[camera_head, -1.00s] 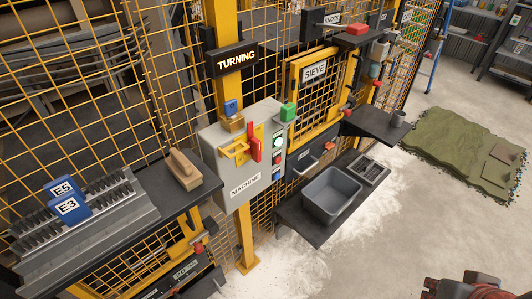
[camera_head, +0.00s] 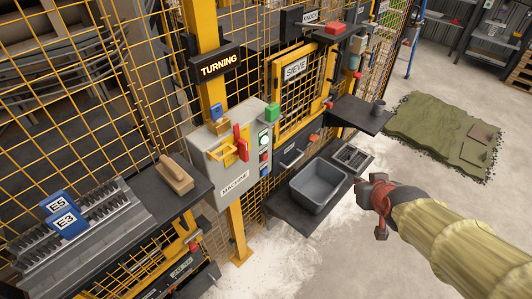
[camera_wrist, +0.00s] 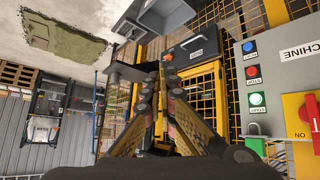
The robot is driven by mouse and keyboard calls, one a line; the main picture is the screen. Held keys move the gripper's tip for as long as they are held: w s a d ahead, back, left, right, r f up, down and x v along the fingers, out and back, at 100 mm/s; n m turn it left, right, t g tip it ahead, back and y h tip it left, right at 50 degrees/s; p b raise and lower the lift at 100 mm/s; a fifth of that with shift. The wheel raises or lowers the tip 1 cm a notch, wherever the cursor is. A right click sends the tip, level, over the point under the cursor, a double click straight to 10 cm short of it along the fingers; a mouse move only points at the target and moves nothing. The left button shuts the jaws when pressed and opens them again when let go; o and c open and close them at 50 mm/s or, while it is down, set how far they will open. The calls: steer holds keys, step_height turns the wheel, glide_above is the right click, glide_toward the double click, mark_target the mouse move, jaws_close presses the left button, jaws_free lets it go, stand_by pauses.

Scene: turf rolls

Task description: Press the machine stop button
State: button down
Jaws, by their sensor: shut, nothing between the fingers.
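The grey machine box (camera_head: 220,163) hangs on the yellow post under the TURNING sign. Its right strip has a lit green button (camera_head: 264,138), a red stop button (camera_head: 264,156) below it, and a blue button (camera_head: 264,170) lowest. In the wrist view the box appears turned over at the right edge, with the blue button (camera_wrist: 249,46), the red stop button (camera_wrist: 253,71) and the lit green button (camera_wrist: 257,99). My gripper (camera_head: 363,188) is shut and empty, right of the box and apart from it. Its fingertips (camera_wrist: 168,60) meet in the wrist view, left of the buttons.
A red switch handle (camera_head: 242,147) on a yellow plate sits left of the buttons. A grey bin (camera_head: 318,186) stands on a dark shelf between the box and my gripper. Yellow mesh fence runs behind.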

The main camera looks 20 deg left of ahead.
mark_target(265, 157)
steer(key=w+a+f+n+t+y+p, duration=0.2)
steer(key=w+a+f+n, duration=0.1)
steer(key=a+f, duration=0.4)
steer(key=w+a+f+n+t+y+p, duration=0.1)
steer(key=a+f, duration=0.5)
steer(key=a, duration=0.6)
steer(key=shift+w+a+f+n+t+y+p, duration=0.2)
steer(key=shift+w+f+n+t+y+p, duration=0.2)
steer(key=shift+w+n+t+p, duration=0.5)
steer(key=shift+a+r+p, duration=0.1)
steer(key=shift+p, duration=0.25)
steer(key=w+a, duration=0.3)
steer(key=a, duration=0.5)
steer(key=shift+w, duration=0.2)
steer(key=shift+a+b, duration=0.1)
steer(key=shift+b, duration=0.2)
steer(key=shift+w+a, duration=0.15)
steer(key=shift+a, duration=0.1)
